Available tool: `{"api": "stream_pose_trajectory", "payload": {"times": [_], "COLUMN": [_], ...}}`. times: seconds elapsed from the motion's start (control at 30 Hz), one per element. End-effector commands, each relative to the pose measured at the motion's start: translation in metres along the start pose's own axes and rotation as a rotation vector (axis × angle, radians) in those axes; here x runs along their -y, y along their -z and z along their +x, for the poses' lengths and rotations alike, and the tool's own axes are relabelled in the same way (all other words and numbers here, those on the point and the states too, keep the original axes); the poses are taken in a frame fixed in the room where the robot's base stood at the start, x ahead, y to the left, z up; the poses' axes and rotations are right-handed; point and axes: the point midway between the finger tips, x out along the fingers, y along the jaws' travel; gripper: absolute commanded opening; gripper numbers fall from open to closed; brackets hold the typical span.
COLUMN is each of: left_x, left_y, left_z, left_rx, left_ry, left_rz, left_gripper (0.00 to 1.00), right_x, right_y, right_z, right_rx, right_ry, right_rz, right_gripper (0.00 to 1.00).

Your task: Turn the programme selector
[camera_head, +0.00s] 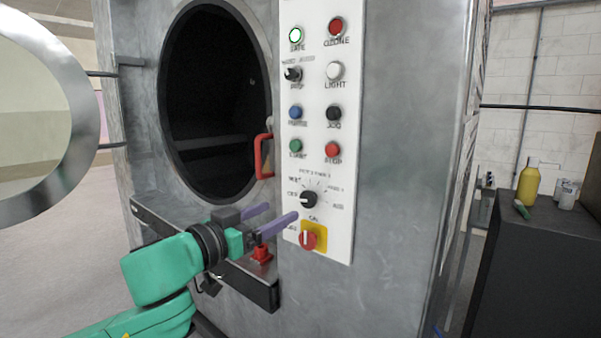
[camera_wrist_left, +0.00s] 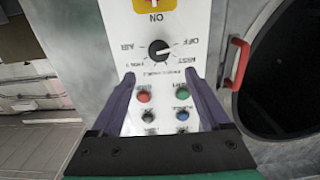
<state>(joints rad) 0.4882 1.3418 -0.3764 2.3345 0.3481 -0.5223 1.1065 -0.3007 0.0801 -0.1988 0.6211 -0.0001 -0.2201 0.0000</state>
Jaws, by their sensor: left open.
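The programme selector is a round black knob (camera_head: 308,199) low on the white control panel (camera_head: 317,105), with printed labels around it. In the left wrist view the selector (camera_wrist_left: 159,48) appears upside down, just beyond the fingertips and roughly centred between them. My left gripper (camera_head: 283,212) has two purple fingers apart with nothing between them. In the head view it is just left of and slightly below the selector. The fingers (camera_wrist_left: 160,79) do not appear to touch the knob. My right gripper is not in view.
A red switch on a yellow plate (camera_head: 309,238) sits just below the selector. Buttons, including the red stop button (camera_head: 332,149), are above. A red door handle (camera_head: 263,156) projects at the left. A metal ledge (camera_head: 262,289) runs under the open round doorway.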

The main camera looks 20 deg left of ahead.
Motion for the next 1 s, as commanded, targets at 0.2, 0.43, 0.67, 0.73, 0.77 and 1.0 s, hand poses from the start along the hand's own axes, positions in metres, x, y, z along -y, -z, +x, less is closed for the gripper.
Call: {"api": "stream_pose_trajectory", "payload": {"times": [0.2, 0.43, 0.67, 0.73, 0.77, 1.0], "left_x": [0.0, -0.001, -0.001, -0.001, -0.001, -0.001], "left_y": [0.009, 0.001, -0.001, -0.001, -0.001, -0.001], "left_z": [0.045, 0.085, 0.09, 0.09, 0.089, 0.089], "left_rx": [-0.003, 0.001, 0.001, 0.001, 0.001, 0.001], "left_ry": [0.0, 0.0, 0.0, 0.0, 0.0, 0.0], "left_rz": [-0.005, 0.001, 0.004, 0.003, 0.003, 0.003], "left_gripper": [0.79, 0.79, 0.79, 0.76, 0.64, 0.0], "right_x": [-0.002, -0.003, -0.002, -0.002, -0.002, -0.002], "right_y": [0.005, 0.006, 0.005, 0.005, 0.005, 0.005], "right_z": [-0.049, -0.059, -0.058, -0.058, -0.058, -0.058], "right_rx": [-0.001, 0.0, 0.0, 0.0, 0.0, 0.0], "right_ry": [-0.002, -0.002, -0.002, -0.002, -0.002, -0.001], "right_rz": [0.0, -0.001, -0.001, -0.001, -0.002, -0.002], "right_gripper": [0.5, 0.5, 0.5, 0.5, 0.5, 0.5]}}
